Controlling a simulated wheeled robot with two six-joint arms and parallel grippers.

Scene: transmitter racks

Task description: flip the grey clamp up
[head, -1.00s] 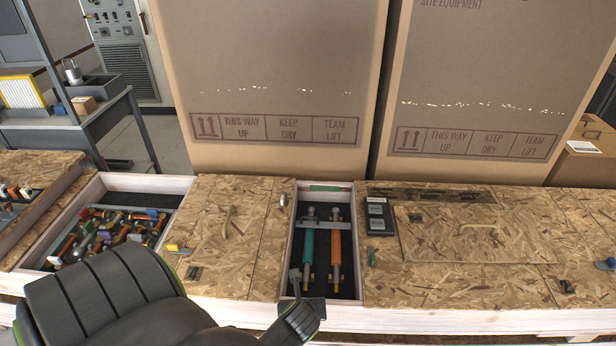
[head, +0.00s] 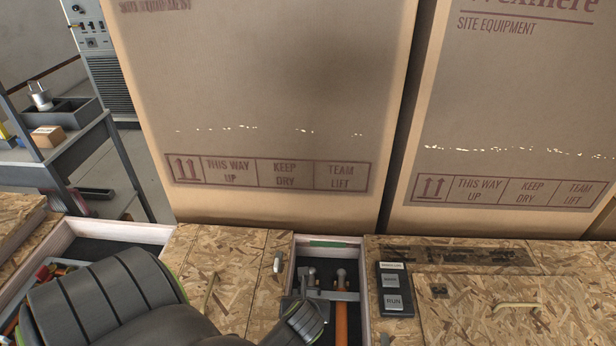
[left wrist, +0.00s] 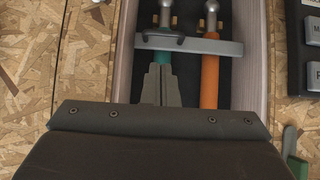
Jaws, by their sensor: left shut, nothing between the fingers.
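The grey clamp (left wrist: 222,48) is a flat bar lying across two tools in a narrow, dark-lined wooden compartment. In the head view the clamp (head: 342,296) is partly hidden by my left gripper (head: 302,284). The tool with the teal handle (left wrist: 163,58) is on the left and the one with the orange handle (left wrist: 210,82) on the right. My left gripper (left wrist: 160,72) is shut and empty. Its fingertips are over the teal handle, just on the near side of the clamp's left part. I cannot tell whether they touch it. My right gripper is not in view.
The compartment's pale wooden walls (left wrist: 255,60) stand close on both sides. A dark control box with buttons (head: 395,288) lies on the board to the right. Large cardboard boxes (head: 270,120) stand behind. A left bin (head: 70,242) holds loose parts.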

